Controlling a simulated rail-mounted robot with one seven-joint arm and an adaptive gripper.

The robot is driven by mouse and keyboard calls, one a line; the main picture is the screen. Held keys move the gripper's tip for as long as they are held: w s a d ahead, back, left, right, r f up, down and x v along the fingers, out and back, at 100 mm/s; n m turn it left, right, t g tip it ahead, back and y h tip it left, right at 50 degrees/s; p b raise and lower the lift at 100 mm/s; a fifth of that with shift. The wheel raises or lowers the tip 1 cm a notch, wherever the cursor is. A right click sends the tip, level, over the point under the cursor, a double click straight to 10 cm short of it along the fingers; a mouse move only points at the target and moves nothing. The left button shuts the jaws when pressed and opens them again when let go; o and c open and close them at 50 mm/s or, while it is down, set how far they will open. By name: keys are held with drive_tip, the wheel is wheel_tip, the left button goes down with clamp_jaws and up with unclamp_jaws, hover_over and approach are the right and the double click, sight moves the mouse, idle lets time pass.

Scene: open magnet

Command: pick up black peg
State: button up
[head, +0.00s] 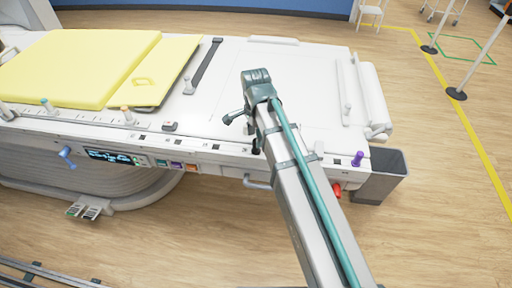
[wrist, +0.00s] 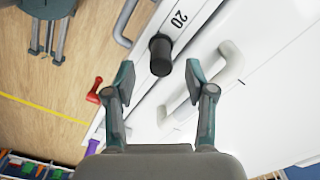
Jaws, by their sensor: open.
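The black peg (wrist: 160,54) stands on the white side rail of the patient table, next to a printed "20", in the wrist view. My gripper (wrist: 159,72) is open, with one finger on each side of the view and the peg between and a little beyond the fingertips. No contact shows. In the head view my gripper (head: 240,120) is over the table's near edge, partly hidden by my arm. A small dark piece that looks like the black peg (head: 256,146) shows just below it, beside my arm.
A purple peg (head: 357,159), a red knob (head: 337,190) and a grey bin (head: 384,176) are at the table's right end. A white handle (wrist: 232,63) rises right of the peg. A yellow pad (head: 80,65) lies at left. The white tabletop between is largely clear.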

sight(256, 149)
drive_tip(key=shift+f+p, duration=0.95)
drive_tip(key=shift+f, duration=1.7)
clamp_jaws()
